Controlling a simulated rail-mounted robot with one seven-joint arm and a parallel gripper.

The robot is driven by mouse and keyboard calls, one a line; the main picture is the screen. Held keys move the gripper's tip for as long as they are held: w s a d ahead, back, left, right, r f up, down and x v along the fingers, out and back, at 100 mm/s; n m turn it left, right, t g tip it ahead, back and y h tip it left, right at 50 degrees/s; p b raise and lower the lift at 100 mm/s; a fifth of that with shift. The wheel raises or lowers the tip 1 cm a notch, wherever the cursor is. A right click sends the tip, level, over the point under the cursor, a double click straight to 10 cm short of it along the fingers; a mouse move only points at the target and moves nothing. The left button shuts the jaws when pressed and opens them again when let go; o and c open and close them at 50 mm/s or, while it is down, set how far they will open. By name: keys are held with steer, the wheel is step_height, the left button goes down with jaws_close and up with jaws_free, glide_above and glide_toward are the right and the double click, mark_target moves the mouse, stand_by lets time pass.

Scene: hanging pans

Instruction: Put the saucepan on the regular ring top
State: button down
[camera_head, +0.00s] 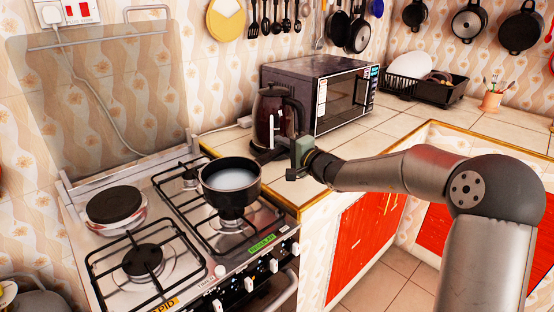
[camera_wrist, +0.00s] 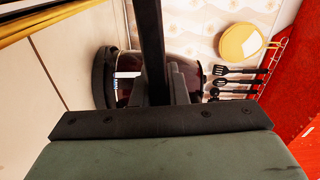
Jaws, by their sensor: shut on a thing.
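The black saucepan (camera_head: 216,202) with whitish contents is over the front right ring of the hob. That regular ring (camera_head: 231,226) has a green "REGULAR" label (camera_head: 262,244) in front of it; the pan hides part of it. Whether the pan touches the grate or hovers just above cannot be told. My gripper (camera_head: 285,157) is to the right of the pan, shut on its handle. In the wrist view the dark handle (camera_wrist: 152,40) runs up from between my fingers (camera_wrist: 165,88). The pan looks about level.
A dark kettle (camera_head: 273,118) stands just behind my gripper, and it also shows in the wrist view (camera_wrist: 128,62). A microwave (camera_head: 316,92) is behind it. A raised glass lid (camera_head: 95,90) stands behind the hob. The front left ring (camera_head: 143,259) is clear.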

steer(key=f, duration=0.1)
steer(key=w+a+f, duration=0.1)
steer(key=f, duration=0.3)
steer(key=shift+w+a, duration=0.2)
steer(key=shift+w, duration=0.15)
steer(key=shift+f, duration=0.15)
steer(key=shift+f+b, duration=0.25)
steer(key=shift+b, duration=0.15)
steer(key=c, duration=1.4)
jaws_free()
steer(key=shift+c, duration=0.2)
steer(key=shift+s+r+p, duration=0.1)
steer(key=shift+r+p, duration=0.25)
steer(key=shift+p, duration=0.25)
steer(key=b+v, duration=0.1)
steer(key=v, duration=1.1)
steer(key=shift+f, duration=0.15)
